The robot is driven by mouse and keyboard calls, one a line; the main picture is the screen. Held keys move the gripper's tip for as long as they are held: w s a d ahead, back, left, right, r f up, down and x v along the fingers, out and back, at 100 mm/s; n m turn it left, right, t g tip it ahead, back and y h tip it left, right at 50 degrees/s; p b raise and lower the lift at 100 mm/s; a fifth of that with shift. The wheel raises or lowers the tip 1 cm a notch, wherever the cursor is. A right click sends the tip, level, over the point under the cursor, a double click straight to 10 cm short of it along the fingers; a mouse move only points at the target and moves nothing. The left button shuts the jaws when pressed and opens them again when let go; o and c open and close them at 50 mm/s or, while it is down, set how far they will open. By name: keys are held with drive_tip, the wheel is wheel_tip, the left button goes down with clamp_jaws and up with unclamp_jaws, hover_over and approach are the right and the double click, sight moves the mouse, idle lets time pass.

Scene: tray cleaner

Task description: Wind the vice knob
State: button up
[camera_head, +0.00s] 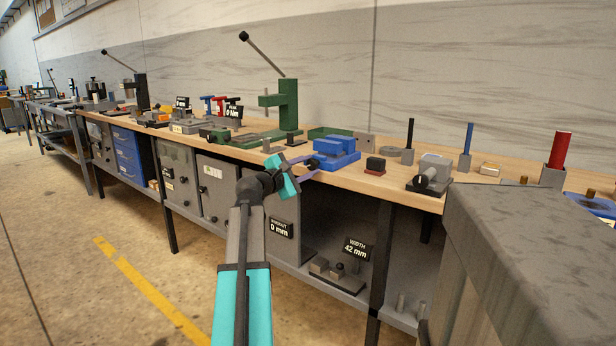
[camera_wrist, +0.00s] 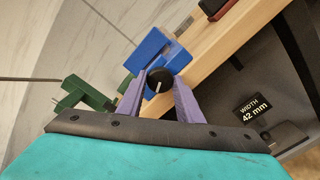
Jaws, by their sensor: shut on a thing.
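The blue vice (camera_head: 338,147) sits at the front edge of the wooden workbench, and it also shows in the wrist view (camera_wrist: 152,46). Its round black knob (camera_wrist: 159,80) has a pale line mark and faces my gripper. My gripper (camera_wrist: 158,93) has purple fingers, one on each side of the knob, and it is shut on the knob. In the head view my gripper (camera_head: 307,166) reaches the vice from the front left, where the fingers partly hide the knob.
A dark block with a red base (camera_head: 375,166) and a grey clamp device (camera_head: 432,173) stand right of the vice. A green press (camera_head: 285,105) stands behind it to the left. A "WIDTH 42 mm" sign (camera_head: 355,248) hangs below the bench. A large grey block (camera_head: 540,250) fills the right foreground.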

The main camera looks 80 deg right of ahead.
drive_tip(key=m+b, duration=0.1)
drive_tip(key=m, duration=0.1)
drive_tip(key=m+b, duration=0.1)
drive_tip(key=b, duration=0.1)
drive_tip(key=m+b, duration=0.2)
drive_tip(key=shift+s+f+m, duration=0.1)
drive_tip(key=shift+f+m, duration=0.2)
drive_tip(key=shift+f, duration=0.05)
drive_tip(key=shift+r+m+b, duration=0.25)
drive_tip(key=shift+m+b, duration=1.05)
drive_tip(key=shift+m, duration=0.5)
drive_tip(key=o, duration=1)
drive_tip(key=shift+o, duration=0.2)
drive_tip(key=shift+r, duration=0.1)
drive_tip(key=shift+a, duration=0.15)
